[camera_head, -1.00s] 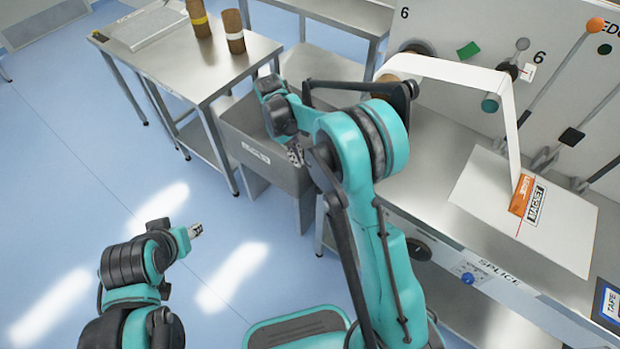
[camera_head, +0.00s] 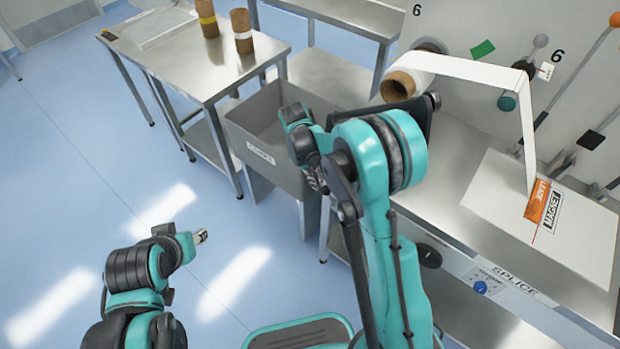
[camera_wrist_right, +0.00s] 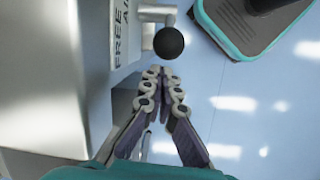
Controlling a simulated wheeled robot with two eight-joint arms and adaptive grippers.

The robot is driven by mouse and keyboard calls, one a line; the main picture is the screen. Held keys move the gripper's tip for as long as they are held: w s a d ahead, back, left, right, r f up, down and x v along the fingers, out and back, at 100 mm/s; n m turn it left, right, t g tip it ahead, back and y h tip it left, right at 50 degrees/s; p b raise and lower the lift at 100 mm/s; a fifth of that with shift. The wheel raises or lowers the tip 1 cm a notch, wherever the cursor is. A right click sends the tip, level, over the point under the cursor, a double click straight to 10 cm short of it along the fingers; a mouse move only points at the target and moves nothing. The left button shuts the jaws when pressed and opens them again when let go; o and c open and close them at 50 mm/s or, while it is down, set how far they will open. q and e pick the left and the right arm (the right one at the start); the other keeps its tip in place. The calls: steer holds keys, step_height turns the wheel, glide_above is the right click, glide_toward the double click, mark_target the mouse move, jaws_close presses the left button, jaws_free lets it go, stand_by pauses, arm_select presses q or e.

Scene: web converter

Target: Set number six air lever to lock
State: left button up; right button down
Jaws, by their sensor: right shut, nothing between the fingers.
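In the right wrist view a black ball knob (camera_wrist_right: 169,43) sits on a short grey lever (camera_wrist_right: 153,14), beside a panel (camera_wrist_right: 122,30) lettered "FREE" and "AIR". My right gripper (camera_wrist_right: 163,74) is shut and empty, its fingertips pointing at the knob from just below it in the picture; I cannot tell whether they touch. In the head view my right gripper (camera_head: 318,180) is small and partly hidden by its own arm, in front of the bench edge. My left gripper (camera_head: 200,236) is over open floor at the lower left, too small to read its jaws.
A grey bin (camera_head: 262,152) and a steel table (camera_head: 195,68) stand left. Blue floor is clear at left.

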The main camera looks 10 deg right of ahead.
steer(key=shift+s+d+r, duration=0.25)
steer(key=shift+s+r, duration=0.05)
steer(key=shift+s, duration=0.1)
